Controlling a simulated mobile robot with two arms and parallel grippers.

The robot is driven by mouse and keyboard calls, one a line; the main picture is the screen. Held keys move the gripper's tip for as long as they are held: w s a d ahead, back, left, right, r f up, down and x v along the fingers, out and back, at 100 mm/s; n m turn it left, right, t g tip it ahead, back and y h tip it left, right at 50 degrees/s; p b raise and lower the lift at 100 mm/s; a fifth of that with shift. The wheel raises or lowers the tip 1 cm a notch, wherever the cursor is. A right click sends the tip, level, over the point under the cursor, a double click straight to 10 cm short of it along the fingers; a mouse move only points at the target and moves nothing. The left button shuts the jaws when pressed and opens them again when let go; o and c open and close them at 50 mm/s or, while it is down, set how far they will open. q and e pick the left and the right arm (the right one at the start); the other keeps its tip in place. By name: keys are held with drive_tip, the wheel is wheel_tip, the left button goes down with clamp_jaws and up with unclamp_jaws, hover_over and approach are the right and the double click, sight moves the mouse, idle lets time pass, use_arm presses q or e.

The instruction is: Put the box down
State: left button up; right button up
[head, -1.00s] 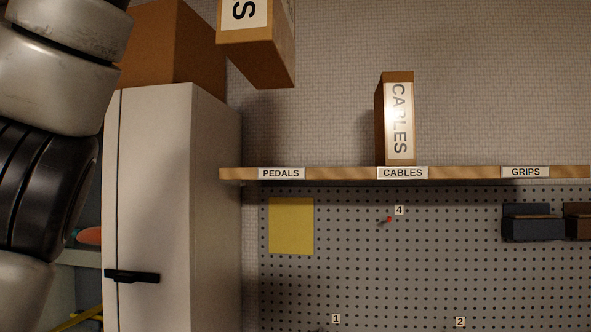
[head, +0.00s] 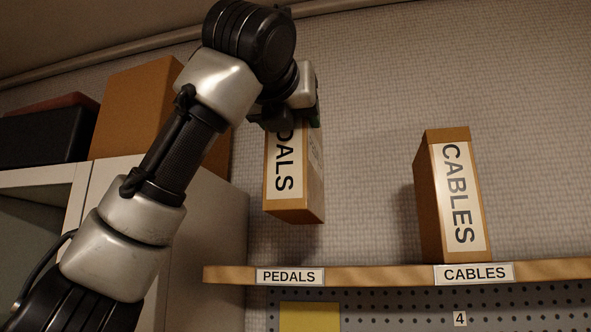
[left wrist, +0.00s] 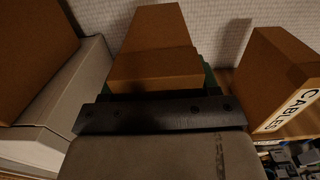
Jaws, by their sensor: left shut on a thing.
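The brown PEDALS box (head: 312,190) hangs upright from my left gripper (head: 290,115), with part of its label covered by the gripper. Its bottom is above the wooden shelf (head: 380,275), over the PEDALS tag (head: 290,276), with a visible gap. My left gripper is shut on the upper end of the box. In the left wrist view, the box (left wrist: 155,65) shows beyond the dark gripper bar (left wrist: 160,112). My right gripper is not in view.
A CABLES box (head: 458,195) stands on the shelf to the right, apart from the held box. A pale cabinet (head: 205,235) with a large brown box (head: 135,100) on top is at left. Shelf space between the tags is clear.

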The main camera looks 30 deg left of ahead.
use_arm(q)
hover_over(297, 220)
wheel_tip(297, 220, down, 2)
drive_tip(key=f, duration=0.2)
drive_tip(key=s+f+p, duration=0.1)
drive_tip(key=shift+d+f, duration=0.2)
drive_tip(key=shift+f, duration=0.15)
drive_tip(key=shift+w+a+f, duration=0.15)
drive_tip(key=shift+w+f, duration=0.1)
drive_tip(key=shift+f, duration=0.05)
drive_tip(key=shift+w+a+f, duration=0.1)
drive_tip(key=shift+f, duration=0.05)
drive_tip(key=shift+d+f, duration=0.1)
drive_tip(key=shift+d, duration=0.2)
drive_tip(key=o, duration=1.3)
drive_tip(key=shift+c, duration=0.2)
drive_tip(key=shift+o, duration=1.2)
drive_tip(key=shift+a, duration=0.15)
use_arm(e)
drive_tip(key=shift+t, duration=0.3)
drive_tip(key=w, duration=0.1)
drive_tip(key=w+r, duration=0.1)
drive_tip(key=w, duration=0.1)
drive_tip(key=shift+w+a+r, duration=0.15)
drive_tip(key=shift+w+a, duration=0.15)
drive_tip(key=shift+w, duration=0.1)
